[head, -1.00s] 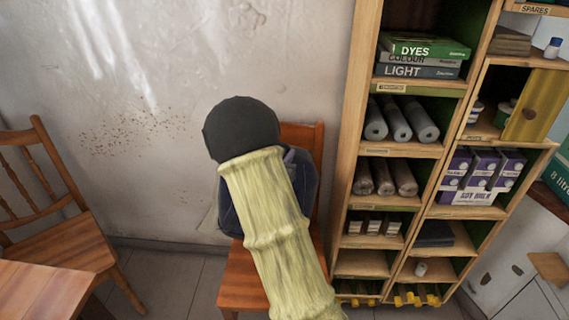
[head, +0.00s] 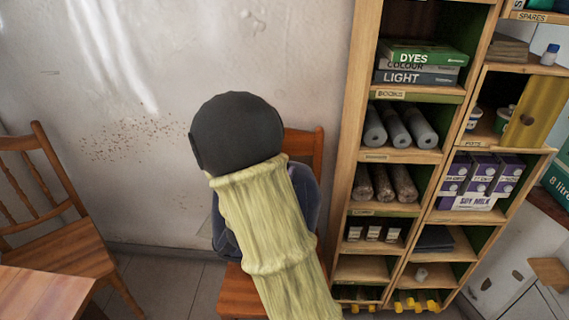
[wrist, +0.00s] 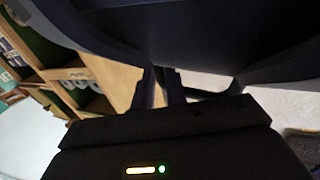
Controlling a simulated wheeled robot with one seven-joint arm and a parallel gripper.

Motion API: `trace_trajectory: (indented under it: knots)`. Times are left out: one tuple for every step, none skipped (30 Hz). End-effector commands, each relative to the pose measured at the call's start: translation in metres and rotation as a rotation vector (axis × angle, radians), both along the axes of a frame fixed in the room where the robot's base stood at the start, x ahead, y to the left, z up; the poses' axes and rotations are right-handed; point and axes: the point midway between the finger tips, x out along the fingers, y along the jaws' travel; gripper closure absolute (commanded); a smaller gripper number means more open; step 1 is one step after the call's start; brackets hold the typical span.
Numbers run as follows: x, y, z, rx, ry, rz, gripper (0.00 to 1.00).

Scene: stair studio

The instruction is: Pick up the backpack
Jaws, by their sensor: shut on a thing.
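The dark blue backpack (head: 307,190) is at the wooden chair (head: 243,293) against the wall. My arm covers much of it in the head view, so I cannot tell whether it still touches the seat. In the wrist view the backpack (wrist: 200,35) fills the top of the picture, close above the jaws. My gripper (wrist: 160,80) is shut on a narrow dark part of the backpack; I cannot tell whether that is a strap or a handle. The gripper is hidden behind my arm in the head view.
A tall wooden shelf (head: 347,170) with books, rolls and cartons stands close on the right. A second wooden chair (head: 55,245) and a table corner (head: 45,295) are at the left. The wall is right behind the backpack; some floor shows between the chairs.

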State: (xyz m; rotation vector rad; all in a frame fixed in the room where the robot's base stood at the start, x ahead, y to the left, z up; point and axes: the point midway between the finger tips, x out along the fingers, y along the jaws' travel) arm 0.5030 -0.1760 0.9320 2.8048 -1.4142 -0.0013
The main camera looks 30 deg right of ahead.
Motion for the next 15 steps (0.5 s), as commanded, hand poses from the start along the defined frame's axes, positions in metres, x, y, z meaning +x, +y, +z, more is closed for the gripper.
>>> trace_trajectory:
  knots:
    - [-0.007,0.005,0.002,0.000,-0.006,0.001,1.00]
    - [-0.012,0.008,0.003,0.000,-0.008,0.001,1.00]
    - [-0.017,0.011,0.002,-0.001,-0.007,0.002,1.00]
    - [-0.021,0.014,0.002,0.000,-0.008,0.003,1.00]
    - [-0.024,0.015,0.000,-0.001,-0.009,0.002,1.00]
    - [-0.027,0.017,-0.001,0.000,-0.011,0.000,1.00]
    - [-0.029,0.018,-0.001,-0.001,-0.012,0.000,1.00]
    - [-0.031,0.020,-0.001,0.000,-0.013,0.001,1.00]
    - [-0.035,0.022,-0.001,0.000,-0.013,0.001,1.00]
    - [-0.037,0.024,-0.001,0.000,-0.011,0.001,1.00]
    - [-0.040,0.025,-0.001,0.000,-0.011,0.000,1.00]
    - [-0.043,0.027,-0.002,0.000,-0.011,0.001,1.00]
    - [-0.046,0.028,-0.002,0.000,-0.011,0.001,1.00]
    - [-0.046,0.028,-0.002,0.000,-0.013,0.000,1.00]
    - [-0.046,0.029,-0.002,-0.002,-0.013,-0.002,1.00]
